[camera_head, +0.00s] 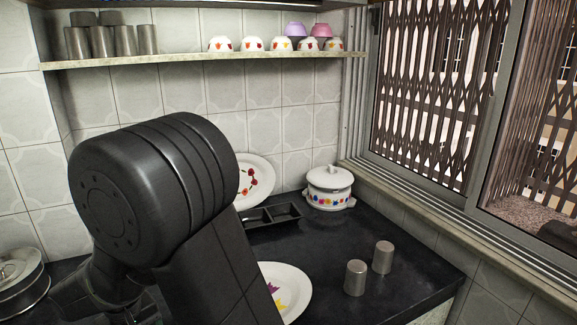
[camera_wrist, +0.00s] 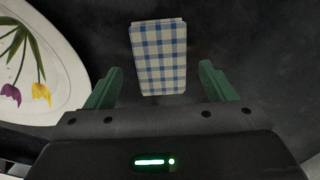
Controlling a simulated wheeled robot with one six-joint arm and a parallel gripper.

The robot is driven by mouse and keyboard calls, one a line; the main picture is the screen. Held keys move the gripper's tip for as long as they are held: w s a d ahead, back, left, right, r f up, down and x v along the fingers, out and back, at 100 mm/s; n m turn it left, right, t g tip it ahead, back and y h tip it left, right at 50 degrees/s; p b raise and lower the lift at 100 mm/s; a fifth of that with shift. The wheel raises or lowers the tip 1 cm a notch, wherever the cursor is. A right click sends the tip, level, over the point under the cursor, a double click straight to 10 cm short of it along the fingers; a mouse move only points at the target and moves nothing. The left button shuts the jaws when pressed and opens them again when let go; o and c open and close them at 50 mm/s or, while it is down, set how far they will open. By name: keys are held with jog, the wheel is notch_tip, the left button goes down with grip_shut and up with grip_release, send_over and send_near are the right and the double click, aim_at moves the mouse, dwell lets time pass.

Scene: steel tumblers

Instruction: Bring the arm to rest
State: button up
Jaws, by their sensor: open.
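My gripper (camera_wrist: 160,90) shows in the wrist view with its two green fingers spread wide apart and nothing held between them. Beyond the fingertips, a blue and white checked item (camera_wrist: 159,57), perhaps a folded cloth or a box, lies on the dark counter. In the head view my dark arm fills the left and middle of the picture, and the gripper cannot be made out there. Two steel tumblers (camera_head: 355,278) (camera_head: 382,257) stand on the counter at the right, apart from my arm.
A flowered plate (camera_head: 293,287) lies on the counter beside my arm; a flowered plate also shows in the wrist view (camera_wrist: 62,50). Another plate (camera_head: 257,178) leans on the wall. A white pot (camera_head: 329,186) and black tray (camera_head: 287,212) stand behind. A shelf (camera_head: 205,60) holds cups and tumblers.

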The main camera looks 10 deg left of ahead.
notch_tip(320, 180, down, 4)
jog(key=shift+r, duration=1.95)
